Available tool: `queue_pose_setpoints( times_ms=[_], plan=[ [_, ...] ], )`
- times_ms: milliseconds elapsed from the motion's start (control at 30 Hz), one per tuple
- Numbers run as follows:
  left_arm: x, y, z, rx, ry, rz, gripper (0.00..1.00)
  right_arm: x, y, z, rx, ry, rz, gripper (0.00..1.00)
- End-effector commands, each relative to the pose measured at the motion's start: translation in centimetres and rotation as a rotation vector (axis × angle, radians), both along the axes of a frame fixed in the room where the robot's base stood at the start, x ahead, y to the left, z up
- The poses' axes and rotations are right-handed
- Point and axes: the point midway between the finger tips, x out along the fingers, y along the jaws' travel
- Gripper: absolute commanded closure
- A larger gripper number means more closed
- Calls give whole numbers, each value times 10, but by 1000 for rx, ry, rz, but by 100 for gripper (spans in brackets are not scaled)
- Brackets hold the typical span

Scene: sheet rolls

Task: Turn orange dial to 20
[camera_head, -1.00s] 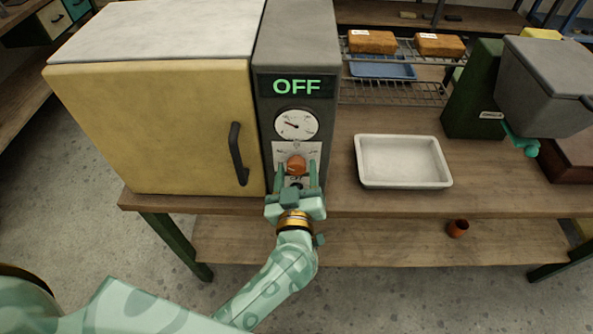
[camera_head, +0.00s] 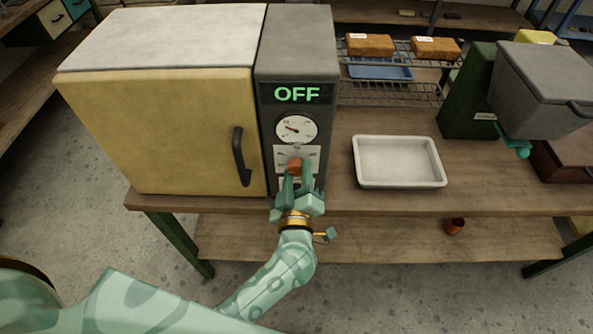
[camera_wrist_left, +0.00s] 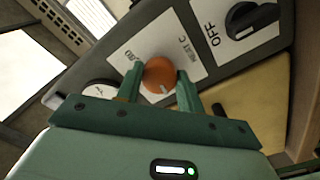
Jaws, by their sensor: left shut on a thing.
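The orange dial (camera_head: 295,167) sits on a white scale plate on the oven's grey control panel (camera_head: 329,150), below a round white gauge (camera_head: 297,129). My left gripper (camera_head: 296,175) is shut on the dial, one finger on each side. In the left wrist view the dial (camera_wrist_left: 160,73) shows a pale pointer mark low on its face, between the fingers (camera_wrist_left: 157,88). The fingers hide part of the scale, so the dial's number cannot be read. The display (camera_head: 297,94) reads OFF. My right gripper is not in view.
A black knob (camera_wrist_left: 250,20) marked OFF is close to the dial. The oven's cream door (camera_head: 165,130) with a black handle (camera_head: 242,157) is to the left. A white tray (camera_head: 398,162) lies on the bench to the right, and a small brown cup (camera_head: 454,226) is on the lower shelf.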

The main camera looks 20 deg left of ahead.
Motion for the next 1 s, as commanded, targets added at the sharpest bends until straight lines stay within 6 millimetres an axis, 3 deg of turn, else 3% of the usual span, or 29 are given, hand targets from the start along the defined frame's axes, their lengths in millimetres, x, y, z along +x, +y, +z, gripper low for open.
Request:
queue_pose_setpoints(
  times_ms=[500, 1000],
  plan=[
    [0, -1, 1, -431, -122, 1, 85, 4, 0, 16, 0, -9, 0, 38],
    [0, -1, 0, -621, -176, 1, 85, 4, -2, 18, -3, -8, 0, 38]
  ],
)
